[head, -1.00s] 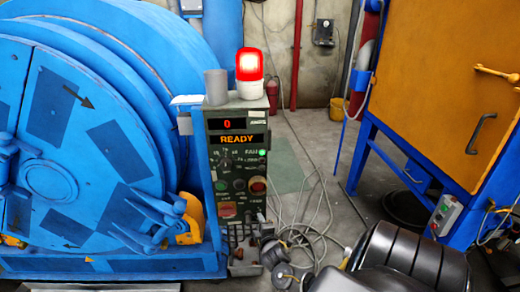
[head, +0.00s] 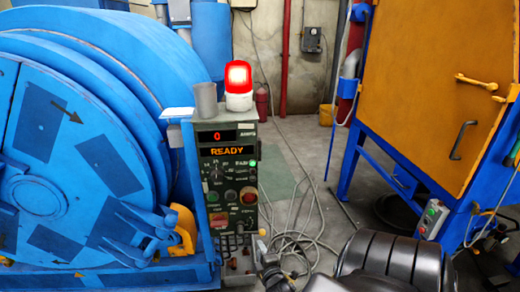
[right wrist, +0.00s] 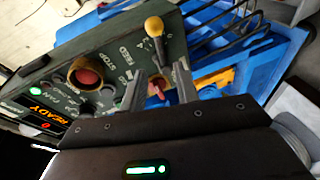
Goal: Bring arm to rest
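My right arm (head: 390,262) reaches in from the lower right, with its wrist low beside the control panel (head: 228,180). In the right wrist view my right gripper (right wrist: 160,88) has its two fingers apart, with nothing held between them. A red control (right wrist: 156,88) on the panel shows behind the gap; I cannot tell how far off it is. A yellow-knobbed lever (right wrist: 154,27) stands beyond the fingertips. The panel display (head: 227,151) reads READY, with a red 0 above it. My left gripper is not in view.
A big blue drum machine (head: 70,170) fills the left. A lit red beacon (head: 238,78) and a grey cup (head: 206,99) stand on the panel. Loose cables (head: 300,240) lie on the floor. An orange cabinet (head: 440,90) on a blue frame stands right.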

